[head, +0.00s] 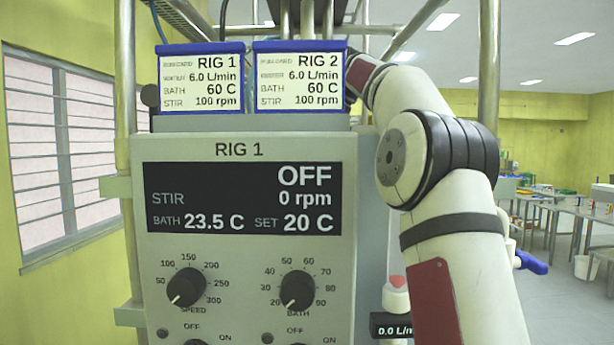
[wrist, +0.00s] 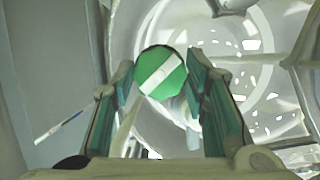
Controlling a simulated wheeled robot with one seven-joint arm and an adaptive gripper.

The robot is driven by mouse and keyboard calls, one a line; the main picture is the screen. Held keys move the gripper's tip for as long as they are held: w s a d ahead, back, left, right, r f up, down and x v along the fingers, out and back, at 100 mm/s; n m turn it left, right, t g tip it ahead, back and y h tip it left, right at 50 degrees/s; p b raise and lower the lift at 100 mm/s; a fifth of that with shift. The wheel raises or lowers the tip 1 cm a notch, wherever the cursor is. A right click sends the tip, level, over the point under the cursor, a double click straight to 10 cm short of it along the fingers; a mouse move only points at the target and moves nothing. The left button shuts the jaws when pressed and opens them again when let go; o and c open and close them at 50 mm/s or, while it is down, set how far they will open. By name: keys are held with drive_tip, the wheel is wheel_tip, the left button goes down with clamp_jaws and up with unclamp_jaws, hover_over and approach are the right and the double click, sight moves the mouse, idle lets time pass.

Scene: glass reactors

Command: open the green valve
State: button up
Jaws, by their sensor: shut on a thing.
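The green valve (wrist: 155,68) shows in the wrist view as a round green knob with a pale diagonal bar across its face. The bar runs from lower left to upper right. My gripper (wrist: 160,80) has one finger on each side of the knob and is shut on it. In the head view my arm reaches up past the right side of the rig, and neither my gripper nor the green valve can be seen there.
The Rig 1 control box (head: 246,250) reads OFF, 0 rpm, bath 23.5 C, set 20 C. Two cards (head: 202,82) (head: 300,82) stand above it. A blue handle (head: 532,262) is right of my arm. Clear glassware (wrist: 255,75) lies behind the knob. Tables (head: 570,210) stand far right.

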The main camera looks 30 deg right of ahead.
drive_tip(key=o, duration=1.1)
drive_tip(key=shift+o, duration=0.2)
drive_tip(key=shift+r, duration=0.15)
drive_tip(key=shift+d+r, duration=0.1)
drive_tip(key=shift+r, duration=0.1)
drive_tip(key=s+d, duration=0.8)
drive_tip(key=d, duration=0.1)
drive_tip(key=shift+d+r, duration=0.2)
drive_tip(key=shift+d, duration=0.05)
